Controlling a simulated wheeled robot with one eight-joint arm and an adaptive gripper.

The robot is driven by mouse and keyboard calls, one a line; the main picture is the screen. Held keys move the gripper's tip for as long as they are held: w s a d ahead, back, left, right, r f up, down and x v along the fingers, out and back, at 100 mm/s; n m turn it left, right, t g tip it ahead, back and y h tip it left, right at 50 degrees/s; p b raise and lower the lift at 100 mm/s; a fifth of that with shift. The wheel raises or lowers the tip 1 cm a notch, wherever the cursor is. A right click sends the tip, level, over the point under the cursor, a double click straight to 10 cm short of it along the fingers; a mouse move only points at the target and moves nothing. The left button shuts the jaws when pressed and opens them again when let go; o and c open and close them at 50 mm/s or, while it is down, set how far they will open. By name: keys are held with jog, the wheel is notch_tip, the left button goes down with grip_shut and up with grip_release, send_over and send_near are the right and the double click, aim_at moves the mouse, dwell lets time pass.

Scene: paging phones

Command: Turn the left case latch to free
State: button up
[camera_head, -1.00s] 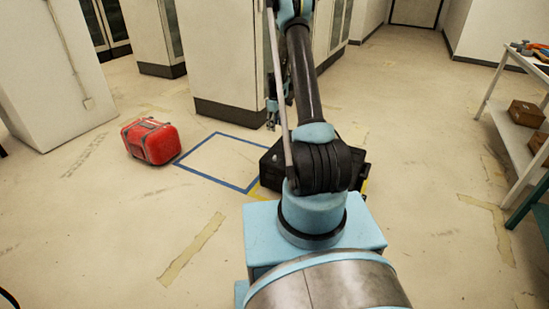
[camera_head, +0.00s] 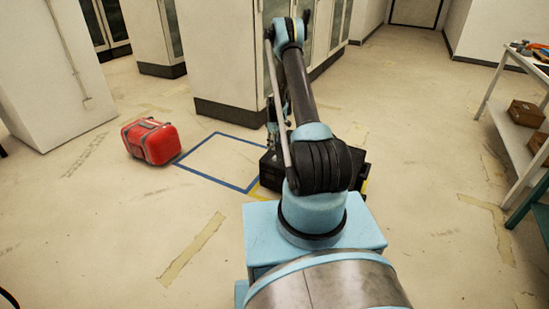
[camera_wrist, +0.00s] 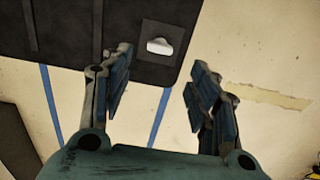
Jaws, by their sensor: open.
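The black case (camera_head: 268,172) stands on the floor beyond my arm base, and my arm hides much of it. In the wrist view its dark face (camera_wrist: 85,35) fills the upper left. One case latch (camera_wrist: 159,46), a small pale knob on a square dark plate, shows near the case's edge; I cannot tell from this view if it is the left one. My gripper (camera_wrist: 160,78) is open and empty, its fingers apart either side below the latch, not seen touching it. In the head view my gripper is low by the case, partly hidden by my arm.
A red case (camera_head: 150,141) lies on the floor at left, beside a blue tape outline (camera_head: 215,136) with bare floor inside. White cabinets (camera_head: 225,60) stand behind the black case. A shelf table (camera_head: 515,130) with boxes is at right. Floor between is clear.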

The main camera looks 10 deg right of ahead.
aim_at(274, 157)
notch_tip(274, 157, down, 9)
jog(key=shift+r, duration=0.1)
dwell(0.4)
jog(key=shift+c, duration=0.2)
jog(key=c, duration=1)
